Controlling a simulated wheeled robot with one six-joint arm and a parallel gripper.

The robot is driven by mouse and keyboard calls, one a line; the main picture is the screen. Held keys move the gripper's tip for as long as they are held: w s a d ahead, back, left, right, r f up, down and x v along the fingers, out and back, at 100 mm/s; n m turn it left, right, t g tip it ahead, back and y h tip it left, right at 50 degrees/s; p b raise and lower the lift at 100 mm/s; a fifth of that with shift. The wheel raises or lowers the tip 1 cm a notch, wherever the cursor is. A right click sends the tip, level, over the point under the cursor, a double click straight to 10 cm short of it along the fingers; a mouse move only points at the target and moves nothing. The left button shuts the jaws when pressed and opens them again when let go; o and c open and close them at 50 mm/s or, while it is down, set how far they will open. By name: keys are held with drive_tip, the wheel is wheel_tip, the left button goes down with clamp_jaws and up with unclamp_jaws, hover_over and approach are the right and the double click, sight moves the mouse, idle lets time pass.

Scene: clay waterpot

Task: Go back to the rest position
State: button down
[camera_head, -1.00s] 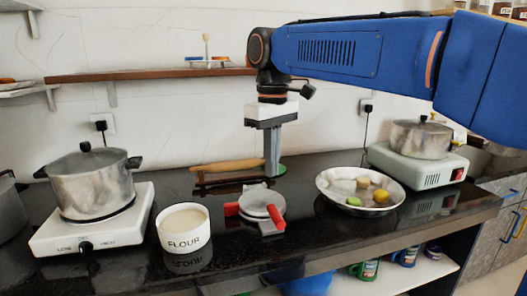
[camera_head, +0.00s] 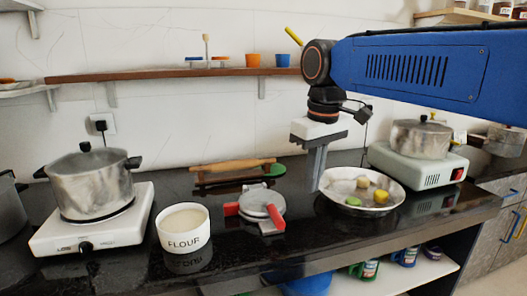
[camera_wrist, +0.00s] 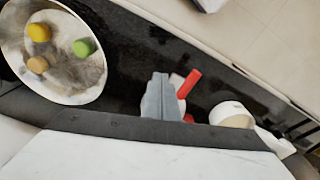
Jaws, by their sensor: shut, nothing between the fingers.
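My gripper (camera_head: 316,188) hangs pointing down over the black counter, at the left edge of the steel bowl in the head view. Its fingers are together and nothing shows between them. In the wrist view the closed fingers (camera_wrist: 160,97) show in front of the red-handled press. My blue arm reaches in from the right. The steel bowl (camera_head: 336,200) holds several small balls, among them a yellow one (camera_head: 381,197) and a green one (camera_head: 353,202). The bowl also shows at the upper left of the wrist view (camera_wrist: 92,92).
The metal press with red handles (camera_head: 262,205) and the white flour bowl (camera_head: 184,229) stand left of my gripper. A rolling pin (camera_head: 232,165) lies behind. Pots on hot plates stand left (camera_head: 92,182) and right (camera_head: 420,142). A wooden shelf (camera_head: 150,76) runs along the wall.

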drive_tip(key=s+d+f+m+t, duration=0.3)
drive_tip(key=s+d+f+m, duration=0.4)
drive_tip(key=s+d+f, duration=1)
wheel_tip(320, 180, down, 4)
drive_tip(key=shift+d+r+t, duration=0.1)
drive_tip(key=shift+d+t, duration=0.25)
drive_tip(key=shift+t, duration=0.05)
